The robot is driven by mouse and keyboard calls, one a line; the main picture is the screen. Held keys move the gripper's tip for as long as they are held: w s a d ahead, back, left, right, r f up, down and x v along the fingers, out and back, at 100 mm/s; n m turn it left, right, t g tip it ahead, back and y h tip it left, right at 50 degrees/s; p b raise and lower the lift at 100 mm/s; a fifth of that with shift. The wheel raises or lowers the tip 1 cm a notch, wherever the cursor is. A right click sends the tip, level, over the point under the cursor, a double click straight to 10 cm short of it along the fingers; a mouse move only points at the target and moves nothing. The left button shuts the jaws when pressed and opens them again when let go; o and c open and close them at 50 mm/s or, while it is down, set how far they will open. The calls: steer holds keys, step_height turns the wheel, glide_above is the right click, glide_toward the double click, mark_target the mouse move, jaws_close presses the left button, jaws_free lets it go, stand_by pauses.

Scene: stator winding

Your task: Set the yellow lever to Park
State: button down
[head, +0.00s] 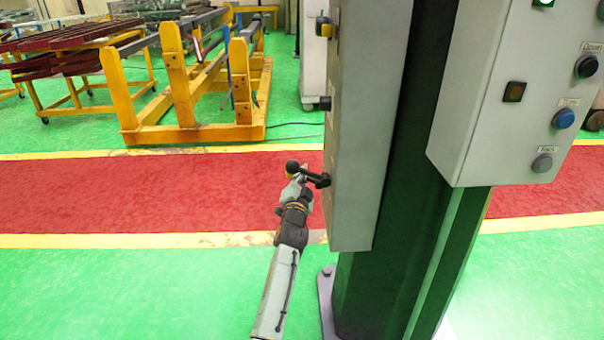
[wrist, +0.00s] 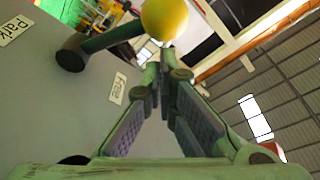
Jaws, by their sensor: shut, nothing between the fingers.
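The yellow lever has a round yellow knob (wrist: 165,19) on a dark arm (wrist: 112,39), which runs from a dark pivot on a grey panel. A "Park" label (wrist: 14,29) is at the far left of the wrist view, and a "Free" label (wrist: 118,88) is below and right of the pivot. The lever points to neither label squarely. My gripper (wrist: 164,55) is shut and empty, its fingertips close to the knob; I cannot tell whether they touch. In the head view, my gripper (head: 299,178) is beside the lever (head: 313,179), overlapping it.
The grey control box (head: 362,130) stands on a dark green post (head: 398,250) right of my gripper. Another box (head: 500,95) with several buttons is further right. Yellow frames (head: 180,85) stand at the back left. The floor left of my arm is clear.

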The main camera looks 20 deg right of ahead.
stand_by(0.3)
steer(key=shift+a+f+n+b, duration=0.15)
steer(key=shift+f+n+b, duration=0.2)
steer(key=shift+b, duration=0.3)
steer(key=shift+a+n+b, duration=0.15)
steer(key=shift+n+b, duration=0.2)
steer(key=shift+b, duration=0.2)
step_height(320, 180, down, 7)
steer(key=a+n+t+y+b, duration=0.2)
steer(key=n+y+b, duration=0.1)
steer(key=n+b, duration=0.8)
steer(key=b, duration=0.4)
steer(key=shift+w+a, duration=0.2)
steer(key=shift+w, duration=0.2)
